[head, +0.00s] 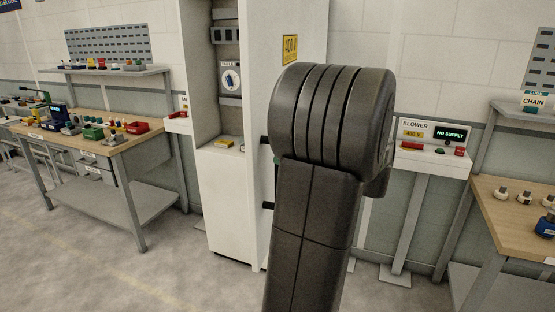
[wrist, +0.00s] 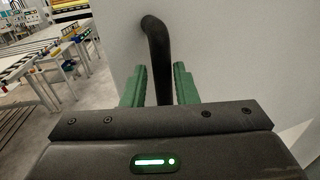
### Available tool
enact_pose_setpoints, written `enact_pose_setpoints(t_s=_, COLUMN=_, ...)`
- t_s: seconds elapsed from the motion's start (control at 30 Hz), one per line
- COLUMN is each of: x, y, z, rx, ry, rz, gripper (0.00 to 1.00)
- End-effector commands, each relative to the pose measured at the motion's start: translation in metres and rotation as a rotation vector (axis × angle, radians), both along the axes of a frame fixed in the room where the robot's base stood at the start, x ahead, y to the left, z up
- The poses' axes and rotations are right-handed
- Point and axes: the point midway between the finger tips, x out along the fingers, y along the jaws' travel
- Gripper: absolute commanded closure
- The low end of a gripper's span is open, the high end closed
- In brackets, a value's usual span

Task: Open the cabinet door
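The white cabinet (head: 228,207) stands left of centre in the head view. A tall white panel with a yellow 400 V label (head: 290,49), apparently the door, adjoins a recess with a dial (head: 231,79). How far the door is open I cannot tell. Its black handle (wrist: 158,45) bends out from the pale panel in the wrist view. My gripper (wrist: 160,80) has one green finger on each side of the handle bar. A narrow gap shows at the left finger; whether the fingers press on the bar is unclear. My arm hides much of the panel in the head view.
A workbench (head: 150,204) with small parts stands at the left, another bench (head: 515,222) at the right. A blower box (head: 433,160) on a stand is right of my arm. Bare floor (head: 120,270) lies in front of the left bench.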

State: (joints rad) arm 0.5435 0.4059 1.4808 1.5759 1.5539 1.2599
Motion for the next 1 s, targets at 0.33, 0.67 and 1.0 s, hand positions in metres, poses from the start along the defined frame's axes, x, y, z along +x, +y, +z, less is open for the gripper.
enact_pose_setpoints(t_s=0.33, x=-0.040, y=-0.064, z=-0.002, rx=-0.001, ry=0.000, rz=-0.003, gripper=0.74)
enact_pose_setpoints(t_s=0.67, x=-0.055, y=-0.086, z=-0.001, rx=0.000, ry=0.001, rz=0.001, gripper=0.74)
enact_pose_setpoints(t_s=1.0, x=-0.054, y=-0.085, z=0.000, rx=0.000, ry=0.001, rz=0.002, gripper=0.74)
